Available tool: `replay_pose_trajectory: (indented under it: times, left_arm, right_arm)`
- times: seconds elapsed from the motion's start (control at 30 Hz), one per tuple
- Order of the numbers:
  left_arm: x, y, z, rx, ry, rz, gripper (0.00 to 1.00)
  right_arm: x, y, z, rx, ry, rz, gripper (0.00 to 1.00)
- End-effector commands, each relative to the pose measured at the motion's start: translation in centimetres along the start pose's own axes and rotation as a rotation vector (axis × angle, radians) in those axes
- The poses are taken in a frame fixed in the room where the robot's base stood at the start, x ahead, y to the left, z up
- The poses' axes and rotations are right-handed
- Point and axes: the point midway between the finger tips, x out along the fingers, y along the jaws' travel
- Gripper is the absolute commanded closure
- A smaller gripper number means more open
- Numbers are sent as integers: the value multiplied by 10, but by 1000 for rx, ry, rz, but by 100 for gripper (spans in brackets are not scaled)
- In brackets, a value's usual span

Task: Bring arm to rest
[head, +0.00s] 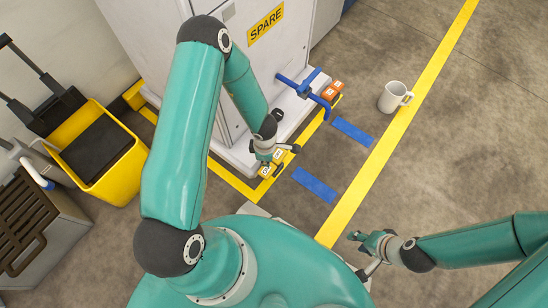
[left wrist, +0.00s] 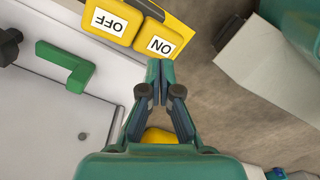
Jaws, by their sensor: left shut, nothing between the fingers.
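My left arm reaches over to the front foot of the white cabinet (head: 262,60) marked SPARE. My left gripper (head: 277,163) is shut and empty, just above the cabinet's base ledge. In the left wrist view its fingertips (left wrist: 160,68) are together, beside the yellow ON block (left wrist: 160,44). A yellow OFF block (left wrist: 110,20) sits next to that one. The yellow blocks (head: 266,171) show partly behind the gripper in the head view. My right gripper (head: 358,256) is open and empty above the floor at the lower right.
A green handle (left wrist: 66,66) shows in the left wrist view. A white mug (head: 392,97) stands on the floor by the yellow line (head: 405,125). A yellow bucket (head: 118,178) stands left.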

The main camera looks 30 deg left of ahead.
Motion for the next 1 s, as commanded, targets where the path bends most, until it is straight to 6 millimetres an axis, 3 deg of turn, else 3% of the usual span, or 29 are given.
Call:
replay_pose_trajectory:
  times: [0.03, 0.2, 0.83, 1.0]
  left_arm:
    - [-10, 0, 0, 0, 0, 0, 100]
    - [-22, 0, 0, 0, 0, 0, 100]
    - [-26, 3, 7, 15, -4, 13, 100]
    - [-39, -18, 21, 252, -25, 24, 100]
  right_arm:
    - [-10, -4, 0, 0, 0, 0, 60]
    - [-22, -8, 0, 0, 0, 0, 60]
    - [-21, -8, 0, 0, 0, 0, 60]
    - [-21, -8, 0, 0, 0, 0, 60]
